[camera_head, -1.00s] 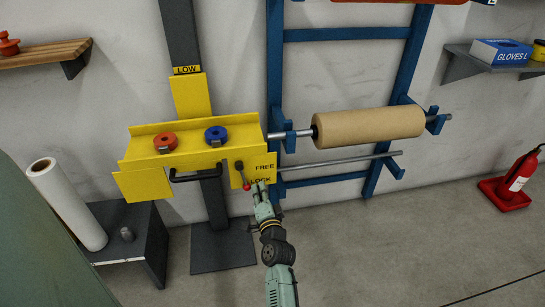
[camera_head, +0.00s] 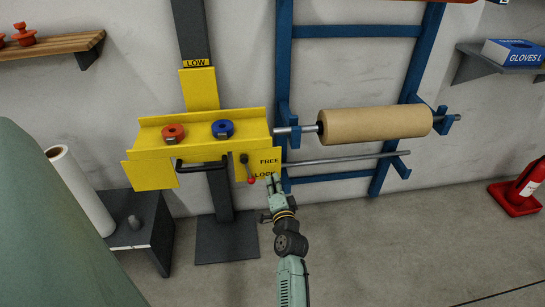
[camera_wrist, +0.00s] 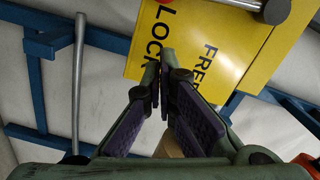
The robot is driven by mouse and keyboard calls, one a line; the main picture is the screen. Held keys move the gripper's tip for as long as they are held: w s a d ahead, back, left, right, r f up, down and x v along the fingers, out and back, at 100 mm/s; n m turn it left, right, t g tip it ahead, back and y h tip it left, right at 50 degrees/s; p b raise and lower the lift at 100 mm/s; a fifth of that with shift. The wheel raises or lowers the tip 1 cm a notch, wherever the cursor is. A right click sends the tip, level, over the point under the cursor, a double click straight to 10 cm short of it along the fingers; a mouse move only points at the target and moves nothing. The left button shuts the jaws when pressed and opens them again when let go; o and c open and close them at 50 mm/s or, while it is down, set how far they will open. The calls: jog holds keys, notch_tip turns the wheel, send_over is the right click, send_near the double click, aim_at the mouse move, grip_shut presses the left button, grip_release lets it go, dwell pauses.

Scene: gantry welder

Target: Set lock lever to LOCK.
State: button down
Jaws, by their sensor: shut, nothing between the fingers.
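The lock lever (camera_head: 247,170) is a dark rod with a red knob (camera_head: 251,181), on the right plate (camera_head: 271,158) of the yellow carriage. It hangs down from its pivot, tilted slightly right, with the knob left of the word LOCK; FREE is printed above. In the wrist view the red knob (camera_wrist: 193,2) is cut by the top edge, and the grey pivot hub (camera_wrist: 273,9) shows at upper right. My gripper (camera_head: 274,179) is shut and empty, right of the knob and apart from it. Its fingertips (camera_wrist: 167,54) cover part of the plate's lettering.
A black handle (camera_head: 202,166) sticks out left of the lever. An orange knob (camera_head: 172,133) and a blue knob (camera_head: 222,128) sit on the carriage. A blue rack (camera_head: 283,90) with a brown roll (camera_head: 375,123) and bar stands close on the right. Floor at front right is clear.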

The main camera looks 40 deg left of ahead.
jog(key=b+v, duration=0.2)
jog(key=v, duration=0.8)
jog(key=shift+d+b, duration=0.15)
jog(key=shift+b, duration=0.25)
jog(key=shift+w, duration=0.15)
